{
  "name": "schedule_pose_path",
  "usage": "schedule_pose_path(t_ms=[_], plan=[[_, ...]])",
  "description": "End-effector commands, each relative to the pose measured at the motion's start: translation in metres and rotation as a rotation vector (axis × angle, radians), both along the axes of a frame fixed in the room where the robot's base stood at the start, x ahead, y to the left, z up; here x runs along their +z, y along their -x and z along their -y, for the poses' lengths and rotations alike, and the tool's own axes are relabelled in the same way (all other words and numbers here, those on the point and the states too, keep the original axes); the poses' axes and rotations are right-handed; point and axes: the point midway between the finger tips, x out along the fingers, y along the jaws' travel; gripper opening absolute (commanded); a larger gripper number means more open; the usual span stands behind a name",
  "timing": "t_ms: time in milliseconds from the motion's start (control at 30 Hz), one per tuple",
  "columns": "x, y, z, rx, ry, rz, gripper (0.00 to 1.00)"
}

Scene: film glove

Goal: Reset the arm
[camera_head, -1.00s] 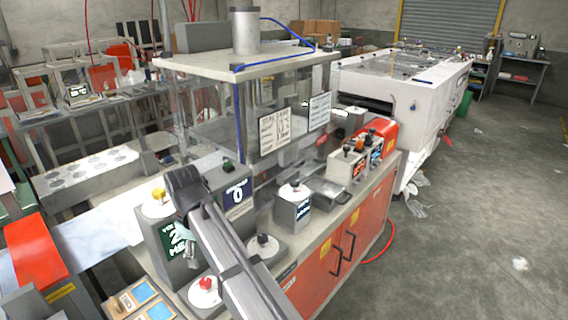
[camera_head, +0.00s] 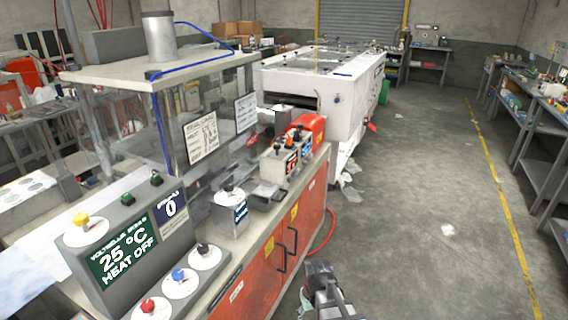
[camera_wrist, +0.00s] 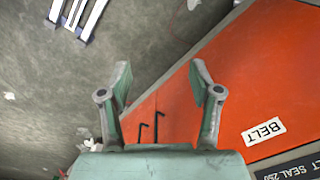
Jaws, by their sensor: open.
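My gripper (camera_wrist: 162,80) is open in the wrist view, its two green-grey fingers spread with nothing between them. Behind it are the orange cabinet front (camera_wrist: 245,75) with a BELT label, two black handles and the grey floor. In the head view my arm shows at the bottom centre, in front of the machine's orange cabinet (camera_head: 268,268) and over the floor. My fingertips cannot be made out clearly there. The control box (camera_head: 125,245) at the left reads 25 °C, HEAT OFF. Its yellow knob (camera_head: 81,218) and the blue knob (camera_head: 179,275) are in clear sight.
A clear-walled enclosure (camera_head: 170,115) stands on the machine. A long white machine (camera_head: 310,95) is behind it. A red hose (camera_head: 326,235) lies by the cabinet. The floor to the right (camera_head: 430,220) is mostly open, with a few scraps; shelves line the right wall.

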Motion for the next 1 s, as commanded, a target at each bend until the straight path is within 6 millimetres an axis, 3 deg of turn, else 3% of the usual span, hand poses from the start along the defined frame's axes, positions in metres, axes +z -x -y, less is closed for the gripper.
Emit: schedule_pose_path(t_ms=[100, 333, 667, 1000], plan=[[-0.017, 0.02, 0.037, -0.119, 0.0, -0.002, 0.64], [-0.041, 0.052, 0.087, -0.309, -0.001, -0.001, 0.64], [-0.106, 0.11, 0.081, -0.29, 0.021, -0.149, 0.64], [-0.185, 0.222, 0.081, -0.286, 0.054, -0.375, 0.64]])
